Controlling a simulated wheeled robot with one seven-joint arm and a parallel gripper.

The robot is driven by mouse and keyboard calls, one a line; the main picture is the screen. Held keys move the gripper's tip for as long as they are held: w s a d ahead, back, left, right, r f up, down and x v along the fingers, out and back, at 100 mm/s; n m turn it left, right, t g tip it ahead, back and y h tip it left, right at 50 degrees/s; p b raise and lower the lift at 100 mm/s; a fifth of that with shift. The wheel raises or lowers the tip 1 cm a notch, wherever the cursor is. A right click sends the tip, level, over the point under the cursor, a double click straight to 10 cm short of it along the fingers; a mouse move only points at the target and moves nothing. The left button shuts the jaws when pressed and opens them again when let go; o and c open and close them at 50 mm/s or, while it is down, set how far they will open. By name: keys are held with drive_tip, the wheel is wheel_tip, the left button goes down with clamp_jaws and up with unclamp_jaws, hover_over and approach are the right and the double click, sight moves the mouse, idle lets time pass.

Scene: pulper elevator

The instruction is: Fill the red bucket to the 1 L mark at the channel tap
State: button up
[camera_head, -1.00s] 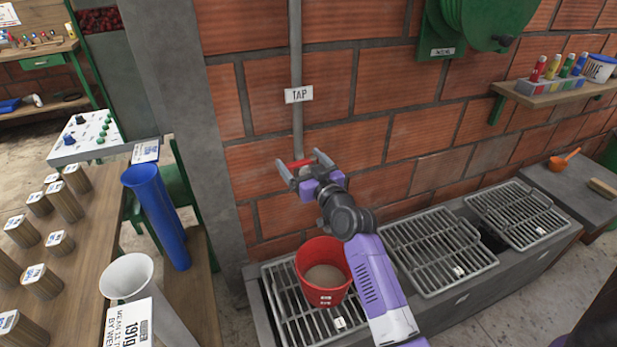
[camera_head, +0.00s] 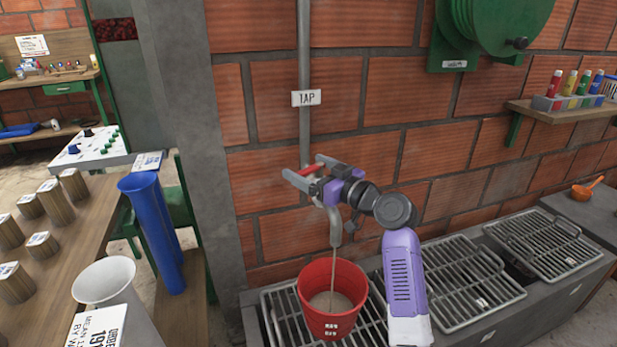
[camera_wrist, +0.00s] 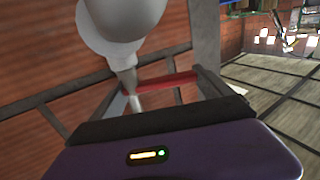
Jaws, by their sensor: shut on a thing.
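The red bucket (camera_head: 331,322) stands upright on the left metal grate under the channel tap (camera_head: 335,226). A thin stream runs from the spout into the bucket, and greyish-brown liquid shows inside. I cannot read a 1 L mark on it. The tap's red handle (camera_head: 307,171) lies between the fingers of my gripper (camera_head: 305,176). My gripper is shut on this handle, above and slightly left of the bucket. In the wrist view the red handle (camera_wrist: 150,82) crosses between the two fingers, with the pale tap body above it.
A TAP sign (camera_head: 306,98) hangs on the pipe against the brick wall. More grates (camera_head: 455,280) cover the channel to the right. A blue tube (camera_head: 155,230) and a grey cone (camera_head: 108,285) stand at the left by the wooden table. A green reel (camera_head: 495,30) hangs upper right.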

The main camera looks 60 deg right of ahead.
drive_tip(key=shift+s+n+y+b, duration=0.15)
drive_tip(key=shift+n+y+b, duration=0.3)
drive_tip(key=shift+y, duration=0.15)
drive_tip(key=o, duration=1.8)
drive_tip(key=s, duration=0.5)
drive_tip(key=s+a, duration=0.1)
drive_tip(key=s, duration=0.1)
drive_tip(key=shift+s+a, duration=0.1)
drive_tip(key=shift+s, duration=0.25)
drive_tip(key=shift+m, duration=0.25)
